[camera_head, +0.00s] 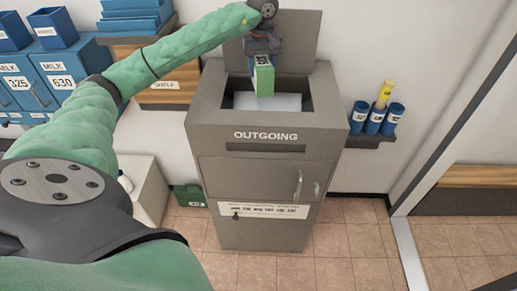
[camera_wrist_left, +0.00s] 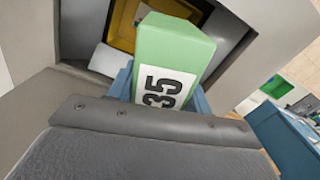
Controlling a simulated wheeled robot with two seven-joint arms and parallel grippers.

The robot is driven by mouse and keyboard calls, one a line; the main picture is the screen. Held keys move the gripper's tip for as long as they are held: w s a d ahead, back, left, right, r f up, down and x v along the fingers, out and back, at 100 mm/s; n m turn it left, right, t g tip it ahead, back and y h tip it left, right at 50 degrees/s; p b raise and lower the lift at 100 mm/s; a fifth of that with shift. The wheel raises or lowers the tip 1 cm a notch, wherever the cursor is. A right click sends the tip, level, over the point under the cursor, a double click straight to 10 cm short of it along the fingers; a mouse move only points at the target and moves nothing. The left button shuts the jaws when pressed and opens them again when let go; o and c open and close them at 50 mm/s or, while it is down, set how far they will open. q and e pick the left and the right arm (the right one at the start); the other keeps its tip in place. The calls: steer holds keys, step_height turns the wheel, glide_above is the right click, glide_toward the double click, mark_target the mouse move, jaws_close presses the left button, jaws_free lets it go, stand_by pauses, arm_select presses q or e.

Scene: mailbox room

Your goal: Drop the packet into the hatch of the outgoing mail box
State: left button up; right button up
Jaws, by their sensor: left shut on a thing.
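The packet (camera_head: 264,78) is a green box with a white label. In the left wrist view the packet (camera_wrist_left: 173,52) shows the digits 35 on its label. My left gripper (camera_head: 263,58) is shut on it and holds it over the open hatch (camera_head: 230,88) of the grey outgoing mail box (camera_head: 210,115). The hatch's lid (camera_head: 300,38) stands raised behind. Something pale lies inside the opening. In the left wrist view the gripper's blue fingers (camera_wrist_left: 163,88) flank the packet, and a yellow-lined opening (camera_wrist_left: 122,35) shows beyond it. My right gripper is not in view.
Blue numbered mailboxes (camera_head: 62,72) and a shelf with blue trays (camera_head: 135,22) are at left. Blue cups (camera_head: 376,122) stand on a small wall shelf right of the box. A green crate (camera_head: 190,196) sits on the floor. Tiled floor in front is clear.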

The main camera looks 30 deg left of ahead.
arm_select(q)
step_height(320, 180, down, 4)
steer(key=shift+w+f, duration=0.1)
steer(key=shift+w, duration=0.05)
steer(key=shift+f+b, duration=0.3)
steer(key=shift+f, duration=0.5)
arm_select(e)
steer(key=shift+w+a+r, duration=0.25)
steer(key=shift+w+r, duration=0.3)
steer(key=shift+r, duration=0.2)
arm_select(q)
steer(key=o, duration=1.2)
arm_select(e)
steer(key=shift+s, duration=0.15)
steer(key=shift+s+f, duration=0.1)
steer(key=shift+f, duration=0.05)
